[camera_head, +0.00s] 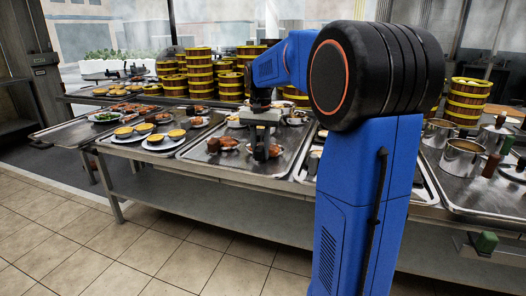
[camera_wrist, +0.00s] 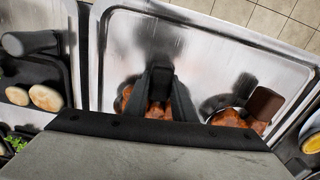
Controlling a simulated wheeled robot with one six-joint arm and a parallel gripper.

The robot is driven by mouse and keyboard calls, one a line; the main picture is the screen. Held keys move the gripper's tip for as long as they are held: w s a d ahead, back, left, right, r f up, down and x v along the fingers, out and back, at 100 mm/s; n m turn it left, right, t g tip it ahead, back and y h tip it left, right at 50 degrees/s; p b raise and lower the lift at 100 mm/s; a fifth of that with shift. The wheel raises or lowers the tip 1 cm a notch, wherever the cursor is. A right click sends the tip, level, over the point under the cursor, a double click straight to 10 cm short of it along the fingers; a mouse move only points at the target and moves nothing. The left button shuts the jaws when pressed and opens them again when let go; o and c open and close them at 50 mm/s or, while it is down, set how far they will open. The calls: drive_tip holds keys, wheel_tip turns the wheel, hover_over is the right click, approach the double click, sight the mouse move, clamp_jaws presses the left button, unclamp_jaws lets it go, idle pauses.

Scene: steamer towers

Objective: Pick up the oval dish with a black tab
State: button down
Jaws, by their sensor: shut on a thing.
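An oval dish of orange-brown food (camera_head: 275,151) sits on the steel tray below my gripper (camera_head: 262,148). In the wrist view its food (camera_wrist: 157,109) shows on both sides of my gripper (camera_wrist: 160,76). The dark fingers are close together at the dish's edge, shut on what seems to be its black tab.
A similar dish with a brown tab (camera_wrist: 265,103) lies close beside it. The steel tray (camera_wrist: 118,52) is bare toward its edge. Stacked steamers (camera_head: 200,72) stand behind. Plates with yellow bowls (camera_head: 163,141) are to the left, metal pots (camera_head: 462,157) to the right.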

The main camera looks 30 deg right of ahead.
wheel_tip(320, 180, up, 10)
idle(0.6)
drive_tip(key=c, duration=2.2)
unclamp_jaws()
clamp_jaws()
